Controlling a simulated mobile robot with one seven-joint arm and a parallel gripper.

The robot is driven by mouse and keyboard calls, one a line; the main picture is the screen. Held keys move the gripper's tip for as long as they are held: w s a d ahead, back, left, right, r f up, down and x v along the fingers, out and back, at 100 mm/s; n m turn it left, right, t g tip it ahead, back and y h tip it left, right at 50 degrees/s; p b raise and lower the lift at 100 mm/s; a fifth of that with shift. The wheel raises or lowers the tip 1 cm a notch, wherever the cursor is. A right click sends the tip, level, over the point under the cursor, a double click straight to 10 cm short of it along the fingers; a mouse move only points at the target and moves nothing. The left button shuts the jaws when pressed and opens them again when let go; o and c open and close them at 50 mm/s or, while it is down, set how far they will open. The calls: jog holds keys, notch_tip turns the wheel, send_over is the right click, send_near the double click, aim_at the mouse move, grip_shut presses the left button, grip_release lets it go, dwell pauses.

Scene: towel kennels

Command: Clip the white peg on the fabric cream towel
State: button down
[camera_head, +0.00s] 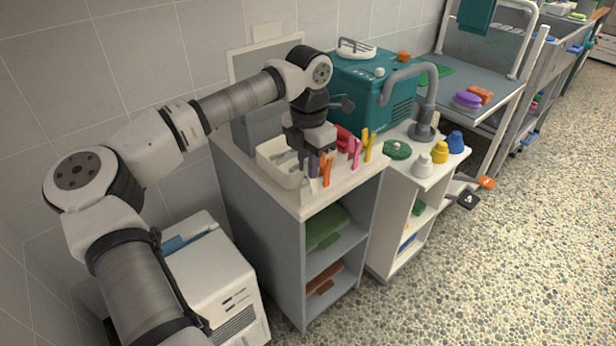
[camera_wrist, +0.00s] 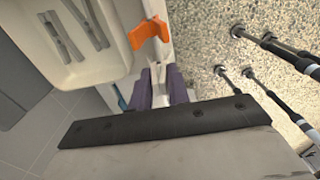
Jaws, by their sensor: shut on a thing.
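My gripper (camera_head: 313,168) is low over the front edge of the grey-white cabinet top, beside a white bin. In the wrist view its purple fingers (camera_wrist: 158,88) are shut on a small pale thing (camera_wrist: 158,72), which looks like the white peg; mostly hidden between the fingers. An orange peg (camera_head: 327,169) stands upright just right of the fingers; it also shows in the wrist view (camera_wrist: 150,36). A pink peg (camera_head: 355,152) and a yellow peg (camera_head: 366,145) stand farther right. I cannot make out a cream towel in either view.
The white bin (camera_head: 270,172) holds grey pieces. Behind stands a teal machine (camera_head: 372,95). White, yellow and blue bottles (camera_head: 440,153) stand on the right counter. Green cloth (camera_head: 325,228) lies on the cabinet shelf. A teal cloth (camera_head: 475,16) hangs far right.

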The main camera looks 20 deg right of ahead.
jog(key=shift+r+p, duration=1.95)
jog(key=shift+r, duration=1.15)
jog(key=shift+f, duration=0.1)
